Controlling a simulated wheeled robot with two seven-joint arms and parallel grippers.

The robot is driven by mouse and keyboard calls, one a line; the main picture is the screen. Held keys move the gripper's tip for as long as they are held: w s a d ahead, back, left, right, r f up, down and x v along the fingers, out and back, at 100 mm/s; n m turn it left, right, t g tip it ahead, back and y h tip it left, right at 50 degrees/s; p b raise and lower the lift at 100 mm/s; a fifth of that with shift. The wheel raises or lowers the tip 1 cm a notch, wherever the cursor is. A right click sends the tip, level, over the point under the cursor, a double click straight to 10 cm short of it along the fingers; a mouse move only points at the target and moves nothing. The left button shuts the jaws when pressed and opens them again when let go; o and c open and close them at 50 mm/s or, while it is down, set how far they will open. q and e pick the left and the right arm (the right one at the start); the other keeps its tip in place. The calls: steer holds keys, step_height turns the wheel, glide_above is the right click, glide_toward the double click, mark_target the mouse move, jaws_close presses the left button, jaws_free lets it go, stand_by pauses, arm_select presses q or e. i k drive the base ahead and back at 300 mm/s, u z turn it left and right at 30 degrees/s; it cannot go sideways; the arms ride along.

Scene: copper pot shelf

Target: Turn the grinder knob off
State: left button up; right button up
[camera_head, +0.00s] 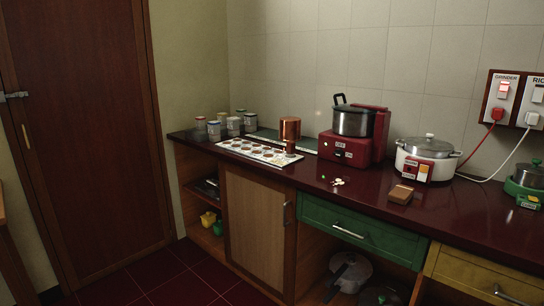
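The grinder (345,149) is a red machine on the dark red counter, with a steel pot (352,121) with a black handle seated on top. Its front carries a small pale label and a small knob-like control (338,154), too small to read its setting. On the wall at the right, a switch labelled GRINDER (503,90) sits on a red panel, with a red plug (497,114) below it. Neither of my grippers is in view.
A white cooker (426,160) stands right of the grinder. A brown block (400,194) and small red, white and green bits (333,181) lie in front. A tray of round pieces (260,152), copper vessel (290,128) and several jars stand left. A green drawer (350,231) is below.

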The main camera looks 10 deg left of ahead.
mark_target(338, 152)
steer(key=u, duration=0.85)
steer(key=i, duration=1.95)
steer(key=z, duration=0.35)
